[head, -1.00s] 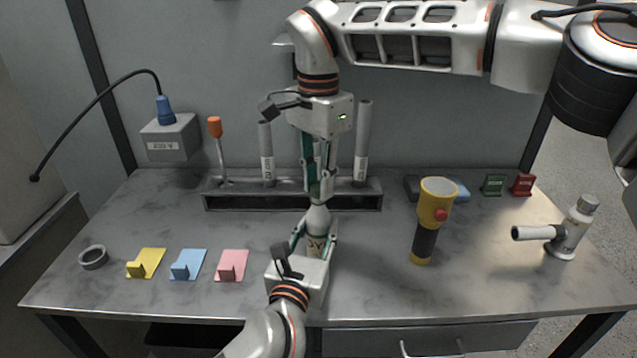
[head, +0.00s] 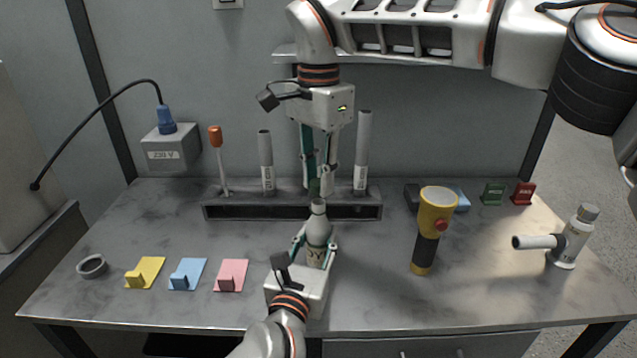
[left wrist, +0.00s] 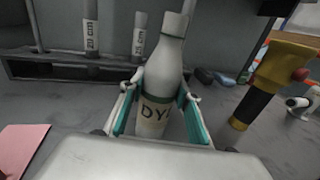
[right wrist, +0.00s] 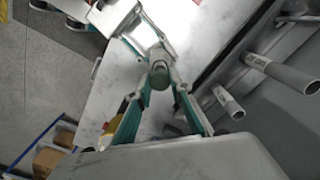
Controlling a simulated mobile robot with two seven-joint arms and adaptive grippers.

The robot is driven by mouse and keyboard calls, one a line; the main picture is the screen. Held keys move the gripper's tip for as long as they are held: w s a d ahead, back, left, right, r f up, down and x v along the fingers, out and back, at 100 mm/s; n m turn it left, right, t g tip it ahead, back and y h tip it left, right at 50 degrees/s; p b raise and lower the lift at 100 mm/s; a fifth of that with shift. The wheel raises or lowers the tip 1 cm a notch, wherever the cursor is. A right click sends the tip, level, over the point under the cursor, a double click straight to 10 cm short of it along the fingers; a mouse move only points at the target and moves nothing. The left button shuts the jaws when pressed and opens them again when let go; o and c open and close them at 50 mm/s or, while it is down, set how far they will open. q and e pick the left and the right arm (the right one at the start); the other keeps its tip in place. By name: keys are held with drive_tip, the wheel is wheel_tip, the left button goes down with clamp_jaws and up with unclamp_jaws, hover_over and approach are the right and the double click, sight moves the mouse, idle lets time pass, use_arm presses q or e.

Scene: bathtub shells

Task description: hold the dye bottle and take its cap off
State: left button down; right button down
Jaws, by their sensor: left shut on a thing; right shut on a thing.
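The dye bottle (head: 318,223) is pale, with a tapering neck and a label reading "DY…" in the left wrist view (left wrist: 158,108). My left gripper (head: 316,240) is shut around its body and holds it upright near the front middle of the table. My right gripper (head: 316,187) points down from above, shut on the green cap (head: 314,188). The cap also shows between its fingers in the right wrist view (right wrist: 160,76). The cap is just above the bottle's mouth; the left wrist view shows the bare neck without it.
A rack (head: 290,206) with an orange-handled tool (head: 216,140) and grey tubes stands behind. A yellow flashlight (head: 434,215) and a white fitting (head: 568,240) are at right. Yellow, blue and pink pieces and a grey ring (head: 92,266) lie at left.

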wheel_tip(320, 180, up, 2)
drive_tip(key=shift+r, duration=0.25)
use_arm(q)
drive_tip(key=c, duration=1.4)
unclamp_jaws()
